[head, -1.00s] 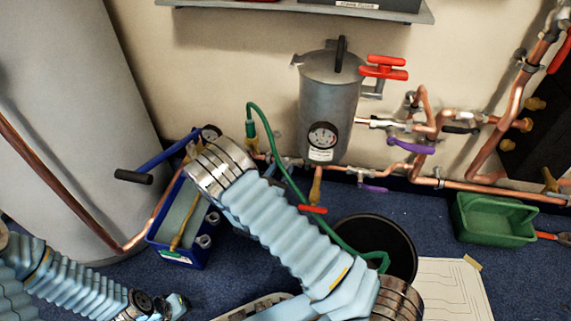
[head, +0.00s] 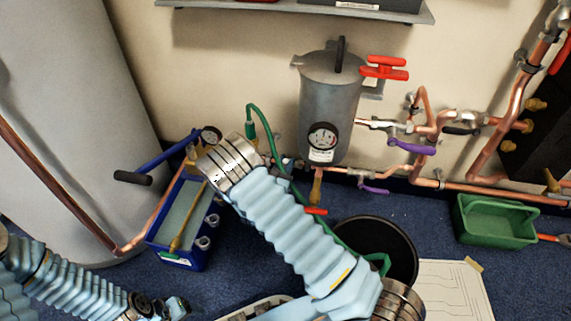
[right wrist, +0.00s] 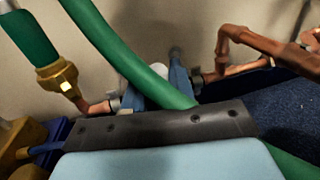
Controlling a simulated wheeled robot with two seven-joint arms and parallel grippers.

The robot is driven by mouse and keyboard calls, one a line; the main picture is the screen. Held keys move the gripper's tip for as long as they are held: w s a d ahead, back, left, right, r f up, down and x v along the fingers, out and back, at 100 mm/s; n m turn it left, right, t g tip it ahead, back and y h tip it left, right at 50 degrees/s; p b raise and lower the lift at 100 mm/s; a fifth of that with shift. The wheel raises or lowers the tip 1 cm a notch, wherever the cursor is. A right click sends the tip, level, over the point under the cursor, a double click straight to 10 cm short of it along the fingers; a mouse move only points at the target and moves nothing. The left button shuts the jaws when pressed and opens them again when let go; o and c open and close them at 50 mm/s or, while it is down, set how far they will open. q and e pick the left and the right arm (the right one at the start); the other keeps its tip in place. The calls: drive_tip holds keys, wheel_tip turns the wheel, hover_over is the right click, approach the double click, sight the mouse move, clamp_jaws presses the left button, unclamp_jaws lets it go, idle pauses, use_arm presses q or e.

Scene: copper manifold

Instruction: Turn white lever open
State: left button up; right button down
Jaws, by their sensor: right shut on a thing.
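My right arm reaches over the floor to the pipework left of the grey tank in the head view. Its wrist hides most of the right gripper there. In the right wrist view the blue fingers of my right gripper (right wrist: 153,86) are at the pipe, partly behind the green hose (right wrist: 125,52). The white lever (right wrist: 132,72) appears as a small pale patch between the fingers, mostly covered by the hose. The right gripper is shut on it. My left gripper (head: 176,306) hangs low at the left, away from the pipes; its jaws are too small to read.
The grey tank (head: 327,110) has a red handle (head: 384,68). Purple levers (head: 412,147) sit on copper pipes to its right. A blue pump box (head: 180,222), black bucket (head: 375,240) and green tray (head: 495,220) stand on the floor. The green hose crosses close to my right gripper.

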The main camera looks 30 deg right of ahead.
drive_tip(key=shift+a, duration=0.1)
drive_tip(key=shift+w+a+f+n+t, duration=0.3)
drive_tip(key=shift+a+n, duration=0.2)
drive_tip(key=shift+n, duration=0.75)
drive_tip(key=shift+w+a+f+n+t, duration=0.15)
drive_tip(key=shift+w+a+n, duration=0.3)
drive_tip(key=shift+n, duration=0.75)
drive_tip(key=shift+w+a+f+n+t, duration=0.15)
drive_tip(key=shift+w+a+n+t, duration=0.25)
drive_tip(key=shift+n, duration=0.85)
drive_tip(key=shift+a, duration=0.15)
drive_tip(key=c, duration=1.1)
unclamp_jaws()
drive_tip(key=p+v, duration=0.2)
drive_tip(key=v, duration=1.1)
drive_tip(key=shift+s+a+f, duration=0.15)
drive_tip(key=shift+s+a, duration=0.05)
drive_tip(key=shift+a, duration=0.2)
